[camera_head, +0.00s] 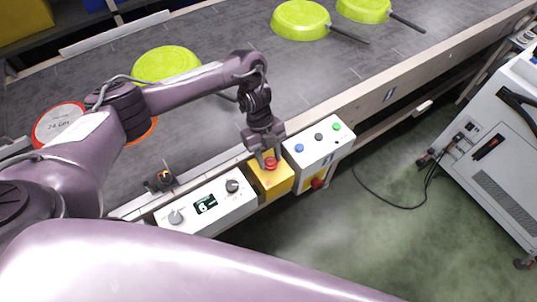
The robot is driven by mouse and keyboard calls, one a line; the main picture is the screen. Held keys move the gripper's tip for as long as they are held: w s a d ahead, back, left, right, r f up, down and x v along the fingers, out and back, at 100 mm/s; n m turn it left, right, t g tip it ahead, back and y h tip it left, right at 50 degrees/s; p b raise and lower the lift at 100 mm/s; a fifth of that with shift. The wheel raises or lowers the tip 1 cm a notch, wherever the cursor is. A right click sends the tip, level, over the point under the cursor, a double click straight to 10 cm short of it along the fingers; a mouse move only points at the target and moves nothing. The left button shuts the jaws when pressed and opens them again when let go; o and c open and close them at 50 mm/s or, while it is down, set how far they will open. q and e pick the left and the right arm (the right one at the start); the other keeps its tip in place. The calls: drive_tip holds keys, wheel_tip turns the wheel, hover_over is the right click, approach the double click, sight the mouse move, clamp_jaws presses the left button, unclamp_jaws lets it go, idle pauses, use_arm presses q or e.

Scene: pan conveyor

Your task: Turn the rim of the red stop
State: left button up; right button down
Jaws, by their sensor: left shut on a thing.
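The red stop (271,163) is a round red button on top of a yellow box (273,184) at the conveyor's front edge. My left gripper (268,164) points down over the yellow box, its fingers around the red stop. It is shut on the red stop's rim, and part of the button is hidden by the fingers. My right gripper is not in view.
A white box with blue, black and green buttons (326,147) adjoins on the right; a white dial panel (221,210) adjoins on the left. Green pans (299,19) lie on the grey conveyor (230,45). A white cabinet (503,140) stands at the right.

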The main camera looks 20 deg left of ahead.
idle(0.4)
use_arm(q)
drive_tip(key=o, duration=1)
drive_tip(key=v, duration=0.7)
drive_tip(key=shift+r+p, duration=0.35)
drive_tip(key=shift+w+a, duration=0.1)
